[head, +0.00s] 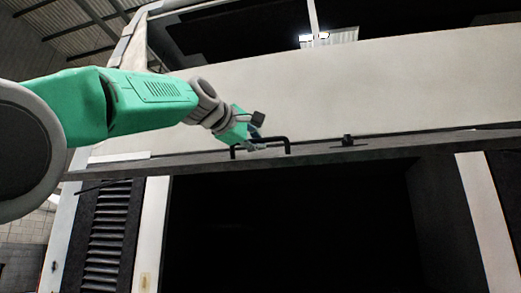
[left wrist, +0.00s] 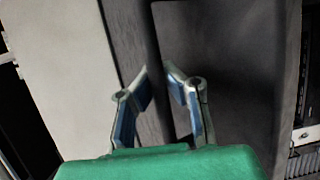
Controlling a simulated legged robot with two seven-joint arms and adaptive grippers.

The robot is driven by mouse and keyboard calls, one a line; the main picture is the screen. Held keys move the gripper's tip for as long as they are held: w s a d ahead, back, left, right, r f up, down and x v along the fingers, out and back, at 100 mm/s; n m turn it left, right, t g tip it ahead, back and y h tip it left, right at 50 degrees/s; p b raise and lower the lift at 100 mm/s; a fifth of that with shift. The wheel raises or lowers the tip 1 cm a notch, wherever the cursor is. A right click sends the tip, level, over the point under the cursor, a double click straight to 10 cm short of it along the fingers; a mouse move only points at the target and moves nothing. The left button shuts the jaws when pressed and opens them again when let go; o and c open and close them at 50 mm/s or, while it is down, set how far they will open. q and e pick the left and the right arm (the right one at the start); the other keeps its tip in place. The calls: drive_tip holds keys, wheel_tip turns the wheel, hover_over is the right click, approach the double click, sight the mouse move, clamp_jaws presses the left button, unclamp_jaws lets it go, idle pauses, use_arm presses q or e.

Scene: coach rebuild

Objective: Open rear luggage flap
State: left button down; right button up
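The luggage flap (head: 390,143) appears as a long grey panel seen nearly edge-on, above a wide dark opening (head: 290,225) in the coach's rear. A black bar handle (head: 288,145) stands on the flap, left of the middle. My left gripper (head: 258,146) is at this handle, partly covering it in the head view. In the left wrist view the handle (left wrist: 152,30) runs as a dark bar between the two fingers of my left gripper (left wrist: 157,68). The fingertips are close in on both sides of the bar. My right gripper is not in view.
A cream body panel (head: 400,80) rises above the flap, with dark windows over it. A small black fitting (head: 347,140) sits on the flap right of the handle. A louvred dark panel (head: 108,235) and pale posts (head: 488,215) flank the opening.

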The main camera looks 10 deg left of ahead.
use_arm(q)
drive_tip(key=shift+f, duration=0.1)
drive_tip(key=c, duration=1.6)
unclamp_jaws()
drive_tip(key=shift+s, duration=0.15)
drive_tip(key=shift+o, duration=0.2)
drive_tip(key=shift+s, duration=0.3)
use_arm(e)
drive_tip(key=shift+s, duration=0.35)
use_arm(q)
drive_tip(key=shift+w, duration=0.2)
drive_tip(key=shift+a, duration=0.1)
